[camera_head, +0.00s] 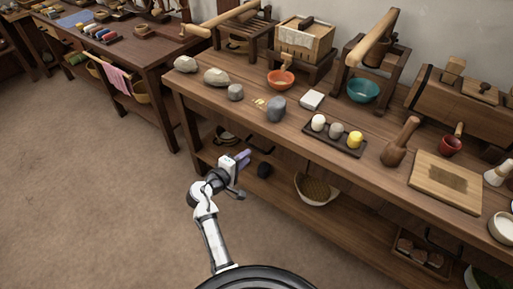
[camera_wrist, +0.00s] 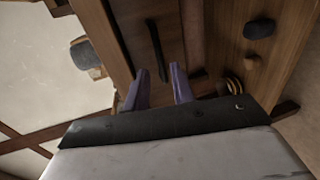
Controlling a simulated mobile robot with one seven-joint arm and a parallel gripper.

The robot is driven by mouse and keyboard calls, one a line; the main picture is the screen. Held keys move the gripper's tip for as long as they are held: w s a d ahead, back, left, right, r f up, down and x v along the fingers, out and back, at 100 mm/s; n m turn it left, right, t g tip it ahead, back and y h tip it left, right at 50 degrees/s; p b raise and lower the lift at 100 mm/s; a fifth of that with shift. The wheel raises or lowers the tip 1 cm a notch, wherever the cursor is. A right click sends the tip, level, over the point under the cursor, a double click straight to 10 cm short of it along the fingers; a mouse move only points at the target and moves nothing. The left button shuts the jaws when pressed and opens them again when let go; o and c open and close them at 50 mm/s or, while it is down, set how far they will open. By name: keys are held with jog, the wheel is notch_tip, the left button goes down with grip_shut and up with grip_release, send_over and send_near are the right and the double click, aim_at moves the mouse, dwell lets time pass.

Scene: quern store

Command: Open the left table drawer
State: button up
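The wooden table (camera_head: 225,115) runs across the right of the head view; its drawer front cannot be made out clearly there. My gripper (camera_head: 243,160) is in front of the table's left part, below the top. In the wrist view a dark bar handle (camera_wrist: 154,45) shows on a brown wooden panel (camera_wrist: 130,25), seemingly the drawer front. My gripper (camera_wrist: 160,72) has its two purple fingers spread apart, with nothing visibly gripped. The lower end of the handle appears between the fingertips in the picture. I cannot tell whether the fingers reach around it.
The tabletop holds stones (camera_head: 216,76), an orange bowl (camera_head: 281,81), a teal bowl (camera_head: 362,91) and a mallet (camera_head: 400,142). Another table (camera_head: 135,50) stands at left. The floor (camera_head: 90,190) is clear.

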aim_at(257, 148)
jog(key=x, duration=0.7)
jog(key=shift+w+d, duration=0.15)
jog(key=shift+w, duration=0.2)
jog(key=shift+c, duration=0.5)
grip_shut()
